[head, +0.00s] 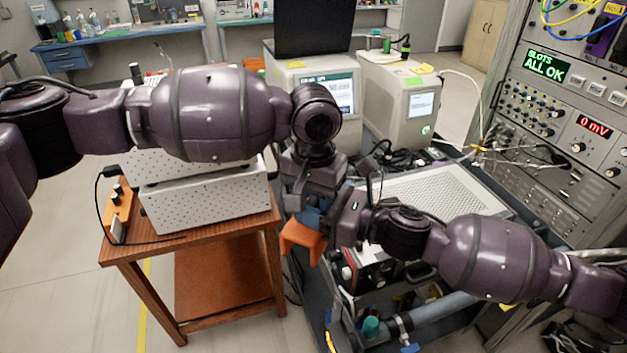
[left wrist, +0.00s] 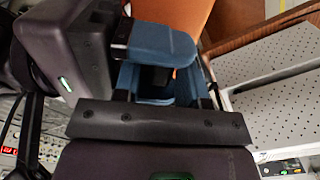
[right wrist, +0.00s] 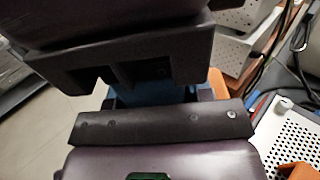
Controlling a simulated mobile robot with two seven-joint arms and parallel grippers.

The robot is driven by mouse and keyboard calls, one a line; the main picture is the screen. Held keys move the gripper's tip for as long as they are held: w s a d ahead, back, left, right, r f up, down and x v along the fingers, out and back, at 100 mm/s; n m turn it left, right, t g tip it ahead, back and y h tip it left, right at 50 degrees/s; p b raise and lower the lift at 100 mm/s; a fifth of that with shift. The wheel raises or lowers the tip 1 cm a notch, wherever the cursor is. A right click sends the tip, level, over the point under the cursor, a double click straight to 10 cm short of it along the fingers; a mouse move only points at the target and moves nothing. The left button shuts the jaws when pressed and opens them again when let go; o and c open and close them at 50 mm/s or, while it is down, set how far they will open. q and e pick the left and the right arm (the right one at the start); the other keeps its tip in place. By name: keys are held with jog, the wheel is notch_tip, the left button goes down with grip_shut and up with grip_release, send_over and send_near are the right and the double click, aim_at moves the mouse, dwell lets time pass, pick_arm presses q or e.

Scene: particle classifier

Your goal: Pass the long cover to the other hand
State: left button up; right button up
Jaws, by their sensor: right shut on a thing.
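The orange cover (head: 302,238) is at the centre of the head view, just beyond the table's right edge. Its ends and length are largely hidden by my grippers. My right gripper (head: 328,222) is shut on it, coming in from the right. My left gripper (head: 311,212) points down at the cover from above, close against the right gripper. In the left wrist view, blue fingers lie in front of the orange cover (left wrist: 226,18); whether the left ones grip it is unclear. In the right wrist view, the jaws are mostly hidden by the other gripper's dark body.
A wooden table (head: 240,237) with a perforated metal box (head: 205,203) stands left. A cart (head: 313,310) with tools and a perforated panel (head: 440,193) lies right, beside an instrument rack (head: 560,130). Two white devices stand behind. Room around the grippers is tight.

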pick_arm(q)
jog(key=shift+f, duration=0.55)
jog(key=c, duration=0.6)
grip_shut()
pick_arm(e)
jog(key=o, duration=1.1)
jog(key=shift+c, duration=0.2)
jog(key=shift+d, duration=0.1)
